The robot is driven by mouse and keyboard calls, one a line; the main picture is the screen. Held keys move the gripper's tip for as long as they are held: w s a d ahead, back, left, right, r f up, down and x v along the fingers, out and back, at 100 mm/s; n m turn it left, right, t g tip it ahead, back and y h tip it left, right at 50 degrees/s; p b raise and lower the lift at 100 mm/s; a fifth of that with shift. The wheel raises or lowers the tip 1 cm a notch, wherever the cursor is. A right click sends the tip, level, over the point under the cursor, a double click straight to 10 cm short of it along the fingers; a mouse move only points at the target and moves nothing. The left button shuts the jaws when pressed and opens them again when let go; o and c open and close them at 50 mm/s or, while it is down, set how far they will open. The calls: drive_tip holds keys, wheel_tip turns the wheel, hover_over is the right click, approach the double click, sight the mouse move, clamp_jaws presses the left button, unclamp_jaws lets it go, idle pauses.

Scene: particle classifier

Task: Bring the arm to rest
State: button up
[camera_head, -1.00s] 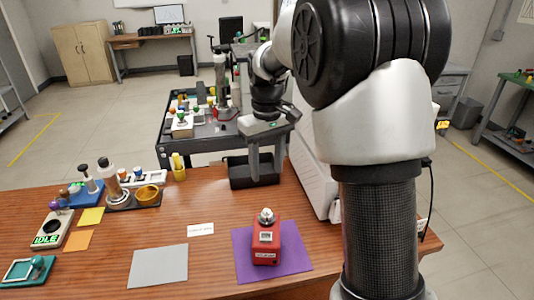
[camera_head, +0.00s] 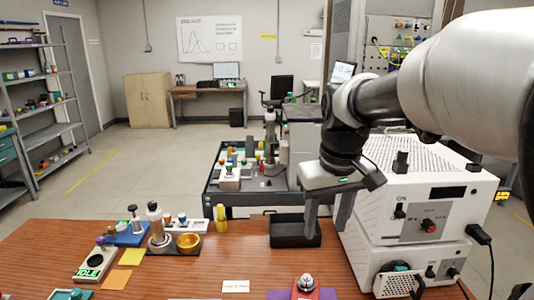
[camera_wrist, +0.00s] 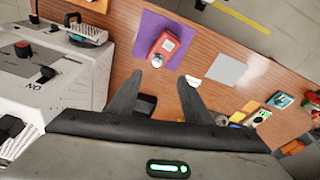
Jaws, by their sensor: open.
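My gripper (camera_head: 326,215) hangs fingers down beside the white instrument, over the right end of the black open bin (camera_head: 290,238) in the head view. In the wrist view my gripper (camera_wrist: 160,92) shows two fingers spread apart with nothing between them. The red device (camera_wrist: 163,48) stands on the purple mat (camera_wrist: 148,28), beyond the fingertips and apart from them. In the head view only the top of the red device (camera_head: 305,284) shows at the bottom edge.
The white instrument stack (camera_head: 415,205) stands close to the right of my gripper. A dark cart (camera_head: 235,198) with small items is behind the table. The table's middle is mostly clear.

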drive_tip(key=s+m+t, duration=0.2)
drive_tip(key=s+t, duration=0.1)
drive_tip(key=s, duration=1.2)
wheel_tip(320, 180, up, 12)
drive_tip(key=p, duration=1.2)
drive_tip(key=shift+s+d+p, duration=0.25)
drive_tip(key=shift+s+p, duration=0.15)
